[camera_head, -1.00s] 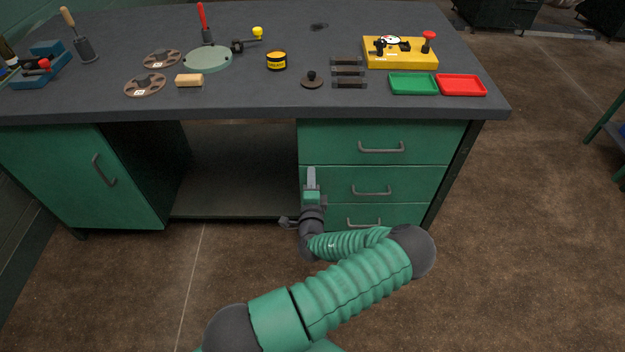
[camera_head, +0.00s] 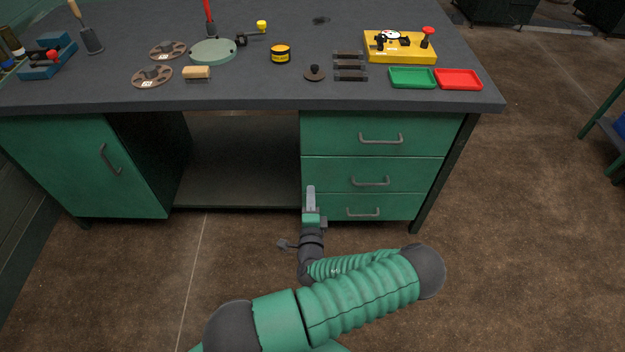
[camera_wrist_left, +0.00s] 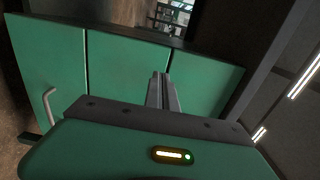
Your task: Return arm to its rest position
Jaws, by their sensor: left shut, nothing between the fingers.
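My left gripper (camera_head: 311,197) is in front of the workbench, low beside the bottom drawers, with its fingers pointing up and held together. It holds nothing. In the left wrist view the closed fingers (camera_wrist_left: 162,92) stand up before green drawer fronts. My green ribbed left arm (camera_head: 355,292) comes in from the bottom left and bends back at a dark elbow. My right gripper is in neither view.
The workbench (camera_head: 262,97) has three green drawers (camera_head: 376,132), all shut, a left door (camera_head: 85,165) and an open bay between. Its top carries a yellow box (camera_head: 400,52), a green tray (camera_head: 412,84), a red tray (camera_head: 458,85) and small tools.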

